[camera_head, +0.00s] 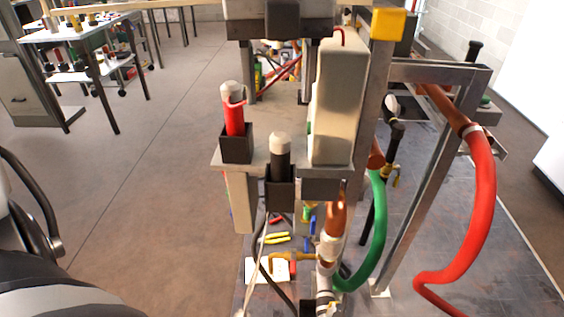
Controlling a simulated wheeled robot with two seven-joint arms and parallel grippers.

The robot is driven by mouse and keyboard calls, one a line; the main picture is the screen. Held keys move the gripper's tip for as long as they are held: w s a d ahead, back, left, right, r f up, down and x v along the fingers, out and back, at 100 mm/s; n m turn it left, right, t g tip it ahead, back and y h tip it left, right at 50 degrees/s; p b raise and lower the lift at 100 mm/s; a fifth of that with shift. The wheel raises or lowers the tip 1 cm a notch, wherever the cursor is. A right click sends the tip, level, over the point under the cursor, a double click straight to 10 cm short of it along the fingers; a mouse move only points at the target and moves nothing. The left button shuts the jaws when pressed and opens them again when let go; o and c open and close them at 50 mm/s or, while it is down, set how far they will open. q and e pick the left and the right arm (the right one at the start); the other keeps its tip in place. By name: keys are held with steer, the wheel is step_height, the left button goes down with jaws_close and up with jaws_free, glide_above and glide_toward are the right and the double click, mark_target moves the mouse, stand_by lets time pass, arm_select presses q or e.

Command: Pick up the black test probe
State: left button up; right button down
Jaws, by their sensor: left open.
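The black test probe (281,160) has a pale beige cap and stands upright in a small black holder (280,192) at the front edge of a grey shelf, near the middle of the head view. Its lower part is hidden inside the holder. My left gripper (38,215) shows only in part at the left edge, as dark curved and pale pieces. It is open, well to the left of the probe and apart from it. Its fingertips are not clearly visible. My right gripper is not in view.
A red probe (234,118) stands in another black holder (236,148) just left of the black one. A tall beige box (338,105) stands close on the right. Metal posts, a green hose (376,235) and a red hose (482,205) lie further right. Open floor lies left.

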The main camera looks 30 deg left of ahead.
mark_target(280, 134)
arm_select(q)
step_height(280, 134, down, 9)
steer(key=shift+w+f, duration=0.1)
steer(key=c, duration=1.1)
